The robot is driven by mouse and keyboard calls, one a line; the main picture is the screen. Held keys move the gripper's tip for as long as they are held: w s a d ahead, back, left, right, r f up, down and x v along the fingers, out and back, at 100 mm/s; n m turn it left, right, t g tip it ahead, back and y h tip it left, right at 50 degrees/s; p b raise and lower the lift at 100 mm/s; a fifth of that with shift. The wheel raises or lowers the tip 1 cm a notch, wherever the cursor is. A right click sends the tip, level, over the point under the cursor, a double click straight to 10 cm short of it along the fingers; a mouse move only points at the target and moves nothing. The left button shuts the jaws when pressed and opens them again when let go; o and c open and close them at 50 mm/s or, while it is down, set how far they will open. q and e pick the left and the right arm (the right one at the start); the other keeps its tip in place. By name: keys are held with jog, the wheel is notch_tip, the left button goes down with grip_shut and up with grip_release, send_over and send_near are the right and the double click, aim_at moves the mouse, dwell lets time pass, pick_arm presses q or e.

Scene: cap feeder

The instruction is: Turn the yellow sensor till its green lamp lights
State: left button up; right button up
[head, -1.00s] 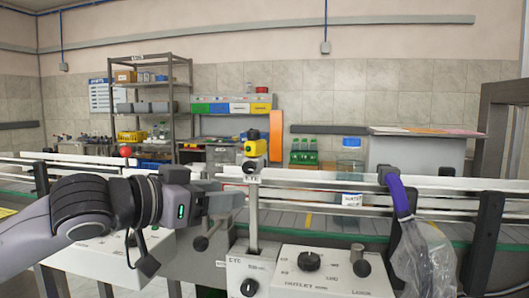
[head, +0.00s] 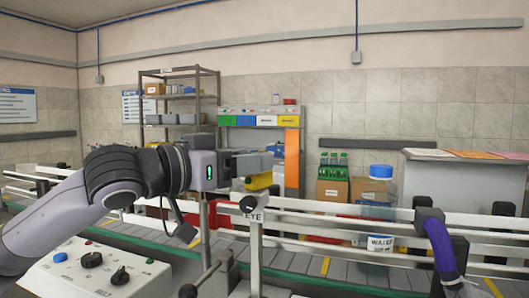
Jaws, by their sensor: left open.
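The yellow sensor (head: 258,181) sits in the middle of the head view, on top of a pale post with the label "EYE" (head: 253,217). Its upper part is hidden behind my left gripper (head: 262,161), and I cannot see a lit green lamp on it. My left gripper comes in from the left, level with the sensor's top, with its fingers open and pointing right. The fingers overlap the sensor in the picture; I cannot tell whether they touch it. My right gripper is not in view.
A conveyor with white rails (head: 330,226) runs across behind the post. A control box with knobs (head: 92,262) stands at lower left. A blue-capped container (head: 380,190) stands behind the rails. A black bracket with a purple sleeve (head: 440,240) is at right.

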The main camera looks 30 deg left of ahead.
pick_arm(q)
jog(key=shift+p+x, duration=0.35)
jog(key=shift+x, duration=1.6)
jog(key=c, duration=1)
